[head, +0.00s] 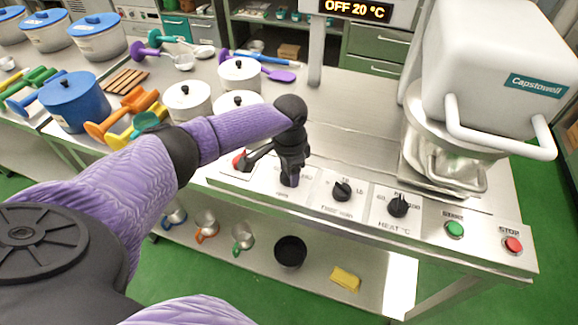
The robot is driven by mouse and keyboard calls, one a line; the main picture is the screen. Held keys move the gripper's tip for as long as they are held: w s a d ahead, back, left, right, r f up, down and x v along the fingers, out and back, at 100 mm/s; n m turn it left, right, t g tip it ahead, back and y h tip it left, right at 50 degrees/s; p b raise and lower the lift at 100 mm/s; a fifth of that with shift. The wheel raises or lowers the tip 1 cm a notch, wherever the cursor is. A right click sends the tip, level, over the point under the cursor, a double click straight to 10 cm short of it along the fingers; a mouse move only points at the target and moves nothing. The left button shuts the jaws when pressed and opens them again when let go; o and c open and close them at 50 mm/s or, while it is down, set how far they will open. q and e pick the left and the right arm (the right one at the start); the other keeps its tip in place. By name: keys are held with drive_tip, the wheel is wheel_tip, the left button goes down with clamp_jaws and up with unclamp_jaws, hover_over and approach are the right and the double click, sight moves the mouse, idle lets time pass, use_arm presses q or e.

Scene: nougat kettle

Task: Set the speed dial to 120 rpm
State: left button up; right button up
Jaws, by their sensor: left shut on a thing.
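The steel control panel (370,213) runs along the front of the bench. My left gripper (290,177) points down at the panel and is shut on the speed dial (289,182), left of the timer dial. The gripper hides most of this dial and its scale, so I cannot read its setting. The timer dial (342,190) and the heat dial (398,207) are black knobs farther right. The display (357,9) reads OFF 20 °C. My right gripper is not in view.
A red part (238,158) shows at the panel's left end, beside my gripper. The green start button (455,229) and red stop button (513,244) are at the right. The white mixer head (490,70) overhangs the bowl. White lidded pots (240,74) stand behind my arm.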

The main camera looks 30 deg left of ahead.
use_arm(q)
drive_tip(key=m+p, duration=0.1)
drive_tip(key=m, duration=0.2)
drive_tip(key=shift+m, duration=0.4)
drive_tip(key=m, duration=0.4)
drive_tip(key=shift+m+p, duration=0.3)
drive_tip(key=shift+d+m, duration=0.1)
drive_tip(key=shift+m, duration=0.2)
drive_tip(key=shift+s, duration=0.1)
drive_tip(key=o, duration=1.3)
wheel_tip(320, 180, up, 10)
drive_tip(key=p, duration=0.3)
